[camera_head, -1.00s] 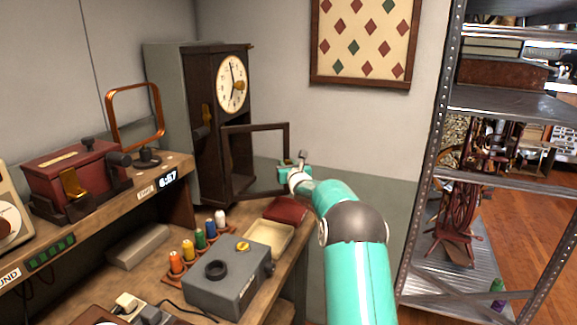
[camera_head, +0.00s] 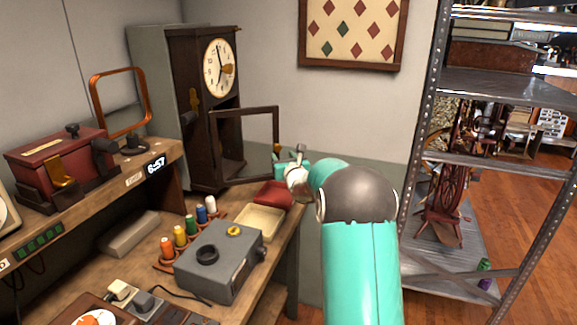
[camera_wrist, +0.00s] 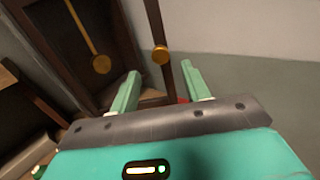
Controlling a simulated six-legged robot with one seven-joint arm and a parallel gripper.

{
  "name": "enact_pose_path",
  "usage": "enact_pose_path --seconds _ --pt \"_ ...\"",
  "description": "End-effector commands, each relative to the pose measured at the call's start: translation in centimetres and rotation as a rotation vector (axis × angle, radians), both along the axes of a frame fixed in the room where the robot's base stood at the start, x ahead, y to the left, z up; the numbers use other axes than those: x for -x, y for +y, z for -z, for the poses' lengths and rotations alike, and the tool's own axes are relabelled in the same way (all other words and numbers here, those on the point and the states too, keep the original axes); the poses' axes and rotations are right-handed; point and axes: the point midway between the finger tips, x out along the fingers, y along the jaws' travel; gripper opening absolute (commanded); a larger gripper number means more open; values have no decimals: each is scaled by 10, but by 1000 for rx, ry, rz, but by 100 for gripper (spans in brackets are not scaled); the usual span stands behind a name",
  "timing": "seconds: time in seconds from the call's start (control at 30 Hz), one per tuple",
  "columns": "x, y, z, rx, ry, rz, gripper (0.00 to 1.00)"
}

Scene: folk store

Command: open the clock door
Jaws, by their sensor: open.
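The clock (camera_head: 188,125) is a tall dark wooden case with a white dial (camera_head: 219,68). Its door (camera_head: 243,110), a dark rectangular frame, stands swung out to the right, well away from the case. My gripper (camera_head: 281,160) is beside the door's free edge, low down. In the wrist view, my open gripper (camera_wrist: 160,69) has a finger on either side of the line to a round brass knob (camera_wrist: 161,55) on the door's edge. The knob appears just beyond the fingertips; I cannot tell whether anything touches. The brass pendulum (camera_wrist: 101,64) hangs inside the case.
A workbench holds a grey box (camera_head: 220,262), a cream tray (camera_head: 261,222), a red cushion-like item (camera_head: 272,194) and several thread spools (camera_head: 192,225). A metal shelf rack (camera_head: 490,85) stands at right. Open floor lies between bench and rack.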

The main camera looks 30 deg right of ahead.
Motion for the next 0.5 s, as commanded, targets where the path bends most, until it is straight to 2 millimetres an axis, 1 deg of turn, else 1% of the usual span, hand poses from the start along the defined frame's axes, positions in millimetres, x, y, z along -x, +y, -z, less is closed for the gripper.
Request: enact_pose_path --seconds 0.03,0.1,0.23,0.33,0.5 --pt "11 2 -1 0 1 1 47" --pt "24 6 -1 0 0 0 47" --pt "43 10 -1 0 0 0 47" --pt "52 12 0 0 0 0 47" --pt "56 13 0 0 -1 0 47"
